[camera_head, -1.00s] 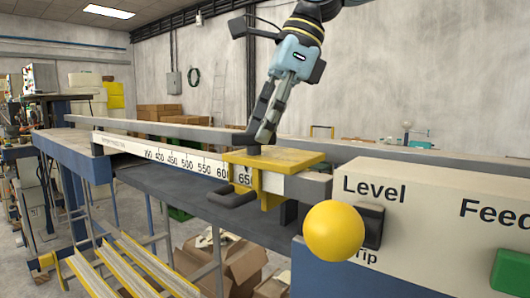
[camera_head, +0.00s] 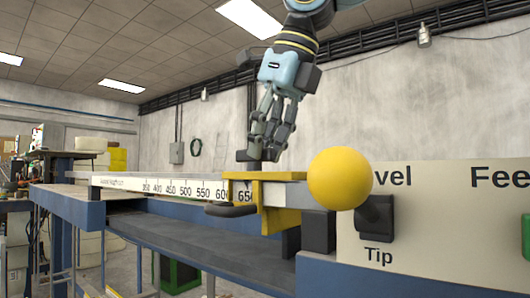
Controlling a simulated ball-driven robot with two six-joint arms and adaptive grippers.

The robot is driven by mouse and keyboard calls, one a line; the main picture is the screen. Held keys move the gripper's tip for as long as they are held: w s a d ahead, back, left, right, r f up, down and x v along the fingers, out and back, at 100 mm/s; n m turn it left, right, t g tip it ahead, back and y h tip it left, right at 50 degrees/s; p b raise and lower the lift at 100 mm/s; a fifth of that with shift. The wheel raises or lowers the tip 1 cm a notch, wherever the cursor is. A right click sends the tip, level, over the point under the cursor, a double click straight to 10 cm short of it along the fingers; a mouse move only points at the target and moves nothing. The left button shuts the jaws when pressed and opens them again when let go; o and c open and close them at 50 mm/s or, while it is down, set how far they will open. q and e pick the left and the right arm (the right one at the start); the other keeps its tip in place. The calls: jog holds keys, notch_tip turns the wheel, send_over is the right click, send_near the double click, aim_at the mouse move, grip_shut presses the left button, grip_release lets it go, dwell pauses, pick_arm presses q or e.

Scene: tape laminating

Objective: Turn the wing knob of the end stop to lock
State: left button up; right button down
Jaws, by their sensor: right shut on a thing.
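The yellow end stop (camera_head: 283,219) sits around the white scale rail (camera_head: 180,188) near the 650 mark. Its dark wing knob (camera_head: 246,157) stands on top of the yellow block. My right gripper (camera_head: 266,152) comes down from above, with its fingers shut on the wing knob. The fingers hide part of the knob, so its exact angle is hard to tell. A dark rounded handle (camera_head: 232,210) sticks out in front of the end stop. My left gripper is not in view.
A large yellow ball (camera_head: 339,178) on a dark lever stands close in front, right of the end stop, against a beige panel (camera_head: 440,238) marked "Tip". The blue-edged table (camera_head: 90,208) runs to the left. The space above the rail's left part is clear.

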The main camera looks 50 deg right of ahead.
jog(key=shift+m, duration=0.3)
dwell(0.4)
jog(key=c, duration=1.3)
grip_release()
jog(key=shift+r, duration=0.2)
jog(key=s, duration=1)
jog(key=shift+d+r, duration=0.3)
jog(key=shift+r, duration=0.1)
jog(key=shift+s+d, duration=0.15)
jog(key=shift+s, duration=1.05)
